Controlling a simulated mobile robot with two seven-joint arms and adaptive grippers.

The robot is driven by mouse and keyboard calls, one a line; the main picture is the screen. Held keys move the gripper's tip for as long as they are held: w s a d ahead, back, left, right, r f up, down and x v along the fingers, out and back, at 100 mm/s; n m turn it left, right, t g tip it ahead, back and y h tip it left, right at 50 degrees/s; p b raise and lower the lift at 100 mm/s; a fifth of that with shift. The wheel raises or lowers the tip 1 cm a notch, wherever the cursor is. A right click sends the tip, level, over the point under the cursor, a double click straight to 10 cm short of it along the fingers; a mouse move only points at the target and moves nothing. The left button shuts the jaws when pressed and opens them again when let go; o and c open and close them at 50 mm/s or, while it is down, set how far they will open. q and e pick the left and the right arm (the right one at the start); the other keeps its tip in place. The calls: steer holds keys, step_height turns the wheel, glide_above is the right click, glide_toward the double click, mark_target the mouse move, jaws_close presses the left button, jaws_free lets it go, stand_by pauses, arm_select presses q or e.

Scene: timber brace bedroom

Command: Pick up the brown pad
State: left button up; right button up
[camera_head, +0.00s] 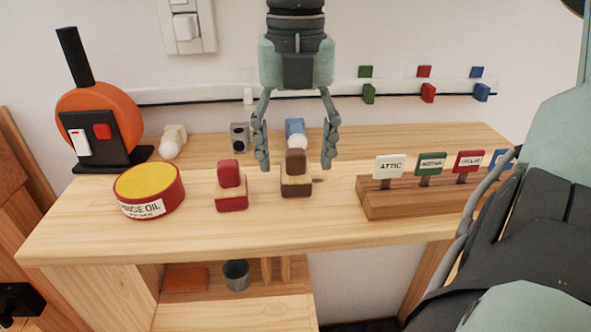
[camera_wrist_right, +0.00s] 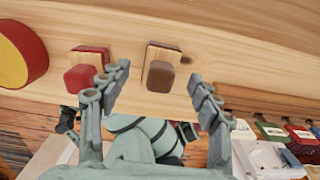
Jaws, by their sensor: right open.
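The brown pad (camera_head: 295,187) stands on the wooden shelf top, a dark brown knob on a light wood base with a brown bottom. It also shows in the right wrist view (camera_wrist_right: 160,75), between and beyond the fingertips. My right gripper (camera_head: 296,165) is open and points down, with one finger to each side of the pad in the head view. I see no contact between the fingers and the pad. My left gripper is not in view.
A similar red pad (camera_head: 231,192) stands close on the left, with a round hinge oil tin (camera_head: 150,190) beyond it. A wooden label rack (camera_head: 400,205) stands on the right. The shelf in front of the pad is clear.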

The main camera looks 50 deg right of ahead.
step_height(320, 180, down, 2)
steer(key=shift+f, duration=0.25)
steer(key=c, duration=1.3)
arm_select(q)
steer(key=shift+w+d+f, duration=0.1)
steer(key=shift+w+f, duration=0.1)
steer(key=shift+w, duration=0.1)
